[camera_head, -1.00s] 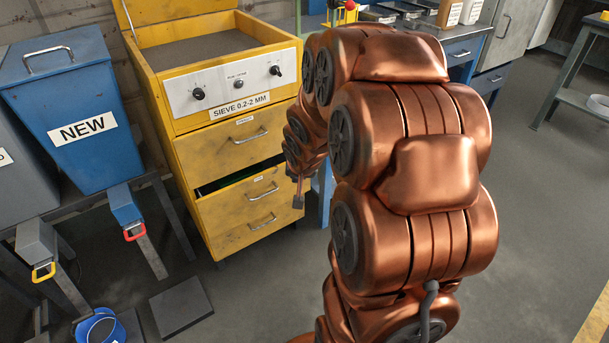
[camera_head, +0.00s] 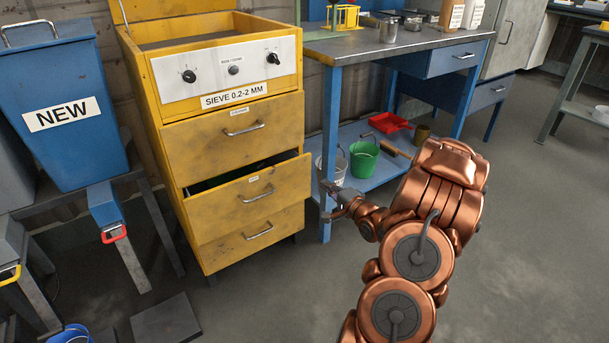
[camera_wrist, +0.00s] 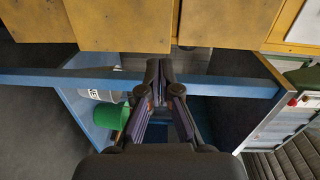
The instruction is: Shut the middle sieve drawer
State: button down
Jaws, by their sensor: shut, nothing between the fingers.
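The yellow sieve cabinet (camera_head: 212,215) stands left of my arm in the head view. Its middle drawer (camera_head: 285,187) is pulled partly out, with a dark gap above its front; the top drawer (camera_head: 225,143) and bottom drawer (camera_head: 225,250) look flush. My gripper (camera_head: 327,197) is shut and empty, just right of the middle drawer's front. In the wrist view, turned on its side, the middle drawer (camera_wrist: 120,25) juts out past the top drawer (camera_wrist: 215,22). My gripper's fingertips (camera_wrist: 159,70) are close to its edge; contact cannot be told.
A blue-legged workbench (camera_head: 330,150) stands right of the cabinet, its near leg close to my gripper. A green bucket (camera_head: 363,160), a white bucket and a red dustpan (camera_head: 388,122) sit on its lower shelf.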

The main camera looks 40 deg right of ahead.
aim_at(300, 161)
jog(key=shift+m+t, duration=0.3)
jog(key=shift+m, duration=0.1)
jog(key=w+b, duration=0.2)
jog(key=w, duration=0.2)
jog(key=w+d+b, duration=0.1)
jog(key=w+b, duration=0.1)
jog(key=w, duration=0.2)
jog(key=w+b, duration=0.2)
jog(key=w, duration=0.3)
jog(key=shift+w+d+f, duration=0.1)
jog(key=shift+d+f, duration=0.1)
jog(key=shift+d, duration=0.15)
jog(key=shift+r, duration=0.1)
